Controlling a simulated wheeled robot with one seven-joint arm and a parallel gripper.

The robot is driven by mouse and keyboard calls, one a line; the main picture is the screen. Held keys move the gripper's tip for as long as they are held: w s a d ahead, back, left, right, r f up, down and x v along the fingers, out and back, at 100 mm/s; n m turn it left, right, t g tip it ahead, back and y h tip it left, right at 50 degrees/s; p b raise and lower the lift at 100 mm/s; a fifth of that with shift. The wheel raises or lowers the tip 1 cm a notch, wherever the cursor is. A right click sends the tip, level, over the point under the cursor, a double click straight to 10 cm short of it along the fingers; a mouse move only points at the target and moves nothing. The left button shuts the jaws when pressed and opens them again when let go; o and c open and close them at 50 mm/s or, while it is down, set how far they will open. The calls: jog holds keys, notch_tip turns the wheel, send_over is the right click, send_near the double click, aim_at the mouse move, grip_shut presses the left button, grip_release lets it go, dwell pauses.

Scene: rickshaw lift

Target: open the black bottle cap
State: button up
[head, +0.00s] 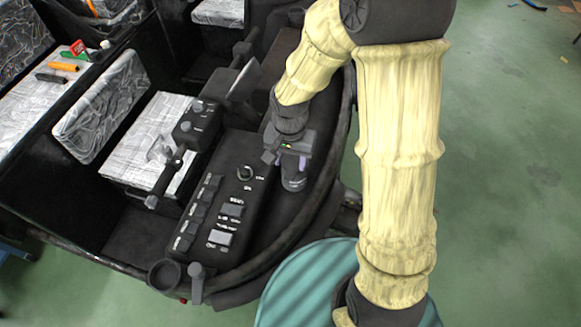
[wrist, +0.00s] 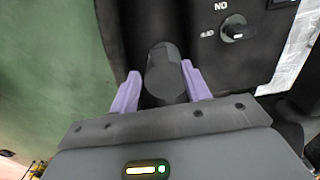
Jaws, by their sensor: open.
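The black bottle cap (wrist: 166,72) shows in the wrist view as a dark round top between the two purple fingers of my gripper (wrist: 160,82). The fingers are apart, one on each side of it, with a small gap showing at the left; whether the right finger touches it I cannot tell. In the head view my gripper (head: 291,166) points down over a dark cylinder (head: 294,184) beside the control panel. Its lower part and the rest of the bottle are hidden or too dark to make out.
A black control panel (head: 228,200) with switches and a round knob (wrist: 238,30) lies close by. A curved black rim (head: 325,195) runs at the right. Levers (head: 165,170) and a wrapped seat (head: 148,125) are at the left. Green floor (head: 510,180) is open beyond.

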aim_at(290, 175)
notch_tip(290, 175, down, 5)
dwell(0.3)
grip_shut()
